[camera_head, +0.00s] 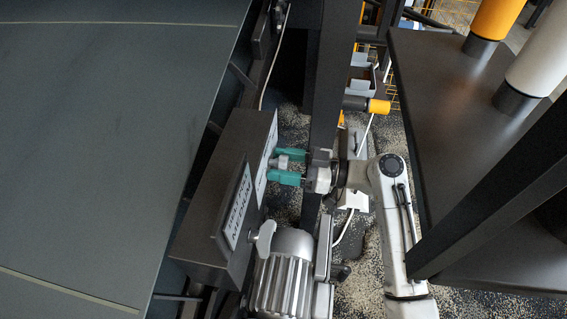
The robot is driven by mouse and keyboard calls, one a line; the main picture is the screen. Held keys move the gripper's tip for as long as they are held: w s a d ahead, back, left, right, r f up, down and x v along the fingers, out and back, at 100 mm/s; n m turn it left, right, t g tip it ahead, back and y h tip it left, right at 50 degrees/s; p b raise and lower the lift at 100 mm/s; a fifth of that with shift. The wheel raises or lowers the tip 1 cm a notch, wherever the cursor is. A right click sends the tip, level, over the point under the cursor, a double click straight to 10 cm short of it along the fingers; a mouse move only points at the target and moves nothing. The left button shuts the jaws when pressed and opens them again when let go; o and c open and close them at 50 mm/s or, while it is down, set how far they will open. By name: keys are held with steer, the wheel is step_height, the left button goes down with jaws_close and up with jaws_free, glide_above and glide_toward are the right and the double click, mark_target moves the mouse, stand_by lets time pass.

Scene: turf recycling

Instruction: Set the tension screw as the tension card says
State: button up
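My gripper (288,167) has two teal fingers and reaches left to the side of a dark box (213,180) beside the belt. Its fingers are apart, one on each side of a small grey knob (281,162) by a white plate (266,161) on the box. I cannot tell whether they press on the knob. A light grey wing-shaped screw (264,242) stands nearer, at the box's lower end, apart from the gripper. A framed card (237,206) with dark print leans on the box; its text is mostly unreadable. Which part is the tension screw is not marked legibly.
A wide dark belt (95,130) fills the left. A ribbed grey motor (283,275) lies just below the gripper. A dark upright post (327,95) stands close behind it. A dark table (440,110) with orange (496,17) and white (540,60) cylinders is at the right.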

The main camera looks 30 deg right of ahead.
steer(key=c, duration=0.8)
steer(key=shift+m+p, duration=0.55)
steer(key=shift+m, duration=0.15)
steer(key=m+p, duration=0.4)
steer(key=shift+s+r+m, duration=0.1)
steer(key=shift+r+m, duration=0.05)
steer(key=shift+m, duration=0.25)
steer(key=m+p, duration=0.3)
steer(key=m, duration=0.1)
steer(key=shift+m+p, duration=0.45)
steer(key=shift+m, duration=0.35)
steer(key=shift+f, duration=0.2)
steer(key=o, duration=1)
